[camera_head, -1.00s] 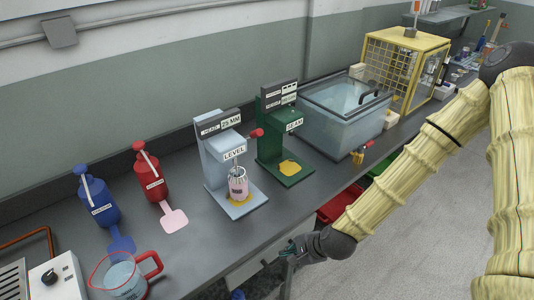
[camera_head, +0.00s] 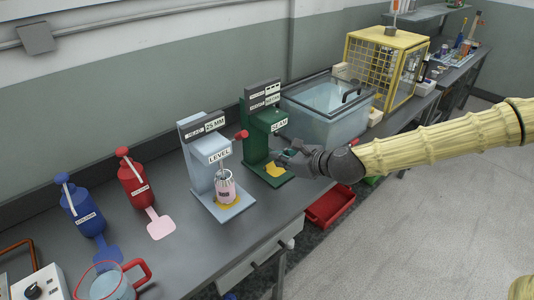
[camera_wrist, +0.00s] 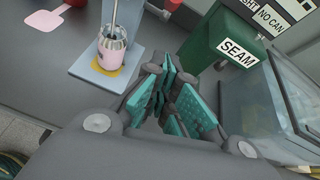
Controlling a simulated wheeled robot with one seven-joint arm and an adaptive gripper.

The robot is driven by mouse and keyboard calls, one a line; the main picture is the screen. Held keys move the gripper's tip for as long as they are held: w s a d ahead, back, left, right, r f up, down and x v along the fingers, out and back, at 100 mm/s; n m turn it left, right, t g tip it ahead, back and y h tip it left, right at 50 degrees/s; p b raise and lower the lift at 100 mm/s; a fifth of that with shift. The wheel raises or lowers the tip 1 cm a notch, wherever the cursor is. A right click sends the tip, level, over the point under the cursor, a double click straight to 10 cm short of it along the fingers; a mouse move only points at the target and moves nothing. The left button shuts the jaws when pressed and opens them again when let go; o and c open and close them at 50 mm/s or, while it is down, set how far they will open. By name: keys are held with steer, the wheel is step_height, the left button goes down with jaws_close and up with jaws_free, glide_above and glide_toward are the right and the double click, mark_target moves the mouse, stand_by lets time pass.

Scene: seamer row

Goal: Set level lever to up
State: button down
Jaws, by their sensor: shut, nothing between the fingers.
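The level machine (camera_head: 212,175) is a pale blue-grey stand labelled LEVEL, with a pink can (camera_head: 225,188) on its yellow base spot. Its lever has a red knob (camera_head: 241,135) on the right side of the head, sticking out to the right. The can also shows in the wrist view (camera_wrist: 113,45), with the red knob (camera_wrist: 173,4) at the top edge. My gripper (camera_head: 277,157) is shut and empty, in front of the green SEAM machine (camera_head: 262,120), to the right of and below the red knob. Its teal fingers (camera_wrist: 175,100) touch nothing I can make out.
The clear-lidded tank (camera_head: 325,110) and yellow cage (camera_head: 385,65) stand right of the green machine. Red (camera_head: 136,180) and blue (camera_head: 80,208) bottles and a red-handled jug (camera_head: 108,284) stand left. A red bin (camera_head: 330,207) sits below the bench.

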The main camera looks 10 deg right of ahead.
steer(key=w+a+f+p, duration=0.1)
steer(key=w+a+p, duration=0.3)
steer(key=w+a, duration=0.3)
steer(key=shift+w+f, duration=0.15)
steer(key=shift+w, duration=0.75)
steer(key=shift+d+p, duration=0.1)
steer(key=shift+p, duration=0.3)
